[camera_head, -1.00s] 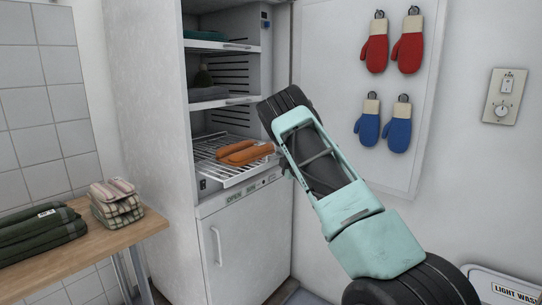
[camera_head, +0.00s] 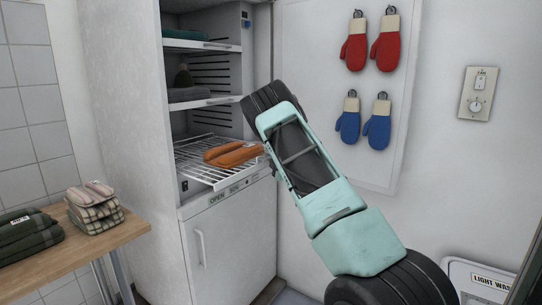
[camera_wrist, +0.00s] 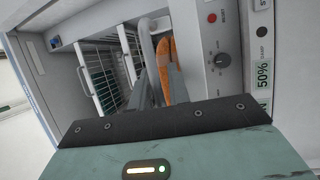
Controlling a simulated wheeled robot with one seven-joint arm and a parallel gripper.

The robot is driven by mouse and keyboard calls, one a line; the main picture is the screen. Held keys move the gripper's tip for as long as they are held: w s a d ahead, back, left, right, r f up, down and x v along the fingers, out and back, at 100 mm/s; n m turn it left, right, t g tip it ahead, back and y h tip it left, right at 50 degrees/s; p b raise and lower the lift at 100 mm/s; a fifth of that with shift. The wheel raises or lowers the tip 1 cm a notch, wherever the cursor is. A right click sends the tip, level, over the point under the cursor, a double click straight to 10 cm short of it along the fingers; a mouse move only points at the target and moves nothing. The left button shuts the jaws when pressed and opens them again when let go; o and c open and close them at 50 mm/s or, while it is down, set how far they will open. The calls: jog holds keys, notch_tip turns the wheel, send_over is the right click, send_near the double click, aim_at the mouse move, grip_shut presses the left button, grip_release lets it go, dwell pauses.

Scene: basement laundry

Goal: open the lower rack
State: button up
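The lower rack (camera_head: 197,171) is a wire shelf in the tall white cabinet (camera_head: 122,130), and its front sticks out past the cabinet's front. Orange long items (camera_head: 233,154) lie on it, and they also show in the wrist view (camera_wrist: 166,70). My arm reaches to the rack's right side in the head view, and its wrist hides my gripper there. In the wrist view, thin grey bars stand in front of the dark palm, close to the rack; I cannot tell clearly which are my fingers (camera_wrist: 150,82) and which are rack parts, nor whether they grip anything.
Two shelves with folded cloths (camera_head: 198,92) are above the rack. A closed white door with a handle (camera_head: 201,248) is below it. A wooden table (camera_head: 95,241) with folded towels (camera_head: 93,206) stands left. Red mitts (camera_head: 354,46) and blue mitts (camera_head: 377,126) hang on the wall.

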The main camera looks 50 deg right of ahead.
jog(key=b+v, duration=0.2)
jog(key=v, duration=1.5)
jog(key=shift+s, duration=0.2)
jog(key=shift+w+a, duration=0.1)
